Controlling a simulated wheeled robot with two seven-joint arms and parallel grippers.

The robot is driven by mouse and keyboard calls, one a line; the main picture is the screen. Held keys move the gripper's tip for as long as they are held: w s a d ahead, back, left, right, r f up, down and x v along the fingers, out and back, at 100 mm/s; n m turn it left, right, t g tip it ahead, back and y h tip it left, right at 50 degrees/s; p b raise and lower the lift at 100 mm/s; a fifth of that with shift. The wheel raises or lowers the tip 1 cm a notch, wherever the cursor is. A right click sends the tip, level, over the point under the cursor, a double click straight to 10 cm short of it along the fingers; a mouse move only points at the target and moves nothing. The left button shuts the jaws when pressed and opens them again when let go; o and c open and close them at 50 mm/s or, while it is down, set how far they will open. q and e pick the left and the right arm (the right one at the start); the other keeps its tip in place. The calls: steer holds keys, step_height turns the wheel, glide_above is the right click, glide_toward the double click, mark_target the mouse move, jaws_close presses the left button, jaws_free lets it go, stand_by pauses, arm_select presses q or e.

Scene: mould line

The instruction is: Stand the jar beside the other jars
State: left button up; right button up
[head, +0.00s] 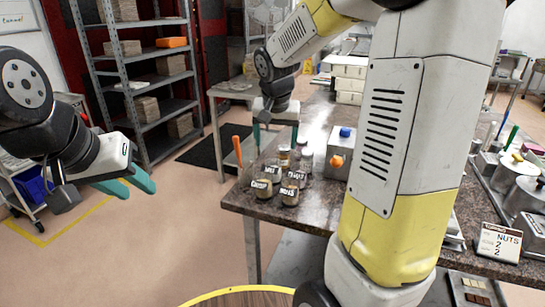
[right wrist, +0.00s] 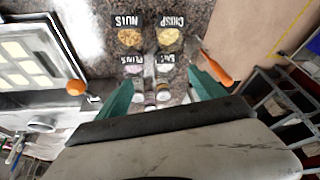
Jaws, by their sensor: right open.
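The front two are labelled crisp (head: 262,189) and nuts (head: 289,196); two more labelled jars stand close behind. In the right wrist view the nuts jar (right wrist: 130,38) and crisp jar (right wrist: 169,38) are at the top, with smaller jars (right wrist: 150,98) between my fingers. My right gripper (head: 275,133) is open above and behind the cluster; its teal fingers also show in the right wrist view (right wrist: 161,94). My left gripper (head: 130,184) is open, empty, off the counter at left.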

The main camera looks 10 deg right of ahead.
steer(key=s+a+r+n+t+y, duration=0.1)
steer(key=s+r+n, duration=0.1)
steer(key=s, duration=0.9)
steer(key=s+a+r+n+y, duration=0.1)
steer(key=s+r+n+y, duration=0.1)
steer(key=s, duration=0.9)
steer(key=shift+s+a+r+t, duration=0.3)
steer(key=shift+a+r+t, duration=0.1)
steer(key=shift+r, duration=0.15)
